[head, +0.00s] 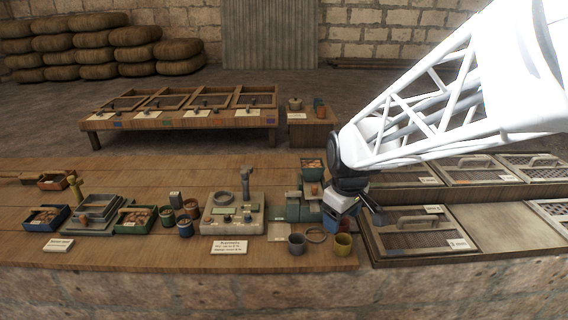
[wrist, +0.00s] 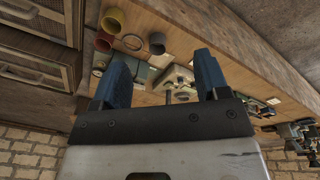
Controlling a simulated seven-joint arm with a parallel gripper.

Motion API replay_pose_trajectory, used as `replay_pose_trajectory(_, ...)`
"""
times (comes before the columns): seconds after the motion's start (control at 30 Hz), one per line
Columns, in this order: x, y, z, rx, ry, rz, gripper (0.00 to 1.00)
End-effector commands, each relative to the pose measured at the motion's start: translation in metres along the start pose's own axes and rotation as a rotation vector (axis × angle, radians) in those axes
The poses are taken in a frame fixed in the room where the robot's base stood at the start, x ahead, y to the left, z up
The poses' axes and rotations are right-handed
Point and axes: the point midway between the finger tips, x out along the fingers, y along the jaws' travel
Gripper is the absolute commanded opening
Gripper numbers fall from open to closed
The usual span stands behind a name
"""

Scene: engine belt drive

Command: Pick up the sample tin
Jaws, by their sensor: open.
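No label marks the sample tin, so I cannot tell for sure which vessel it is. In the head view my gripper (head: 352,208) hangs above and behind the yellow cup, near the bench's right end.
A grey ring (head: 316,235) lies between the cups. Left of them stand a pale apparatus (head: 232,214), several small pots (head: 185,228) and part trays (head: 135,219). Lidded dark crates (head: 415,235) lie right of the bench. A low table (head: 180,122) stands behind.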

Motion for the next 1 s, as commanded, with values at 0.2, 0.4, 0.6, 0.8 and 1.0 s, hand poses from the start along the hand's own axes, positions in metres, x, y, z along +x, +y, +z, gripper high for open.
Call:
replay_pose_trajectory(0.2, 0.038, 0.018, -0.042, -0.165, -0.019, -0.02, 0.68)
replay_pose_trajectory(0.4, 0.076, 0.031, -0.077, -0.316, -0.032, -0.039, 0.68)
replay_pose_trajectory(0.6, 0.119, 0.041, -0.11, -0.467, -0.043, -0.059, 0.68)
replay_pose_trajectory(0.8, 0.167, 0.049, -0.141, -0.619, -0.053, -0.081, 0.68)
replay_pose_trajectory(1.0, 0.214, 0.052, -0.167, -0.76, -0.058, -0.102, 0.68)
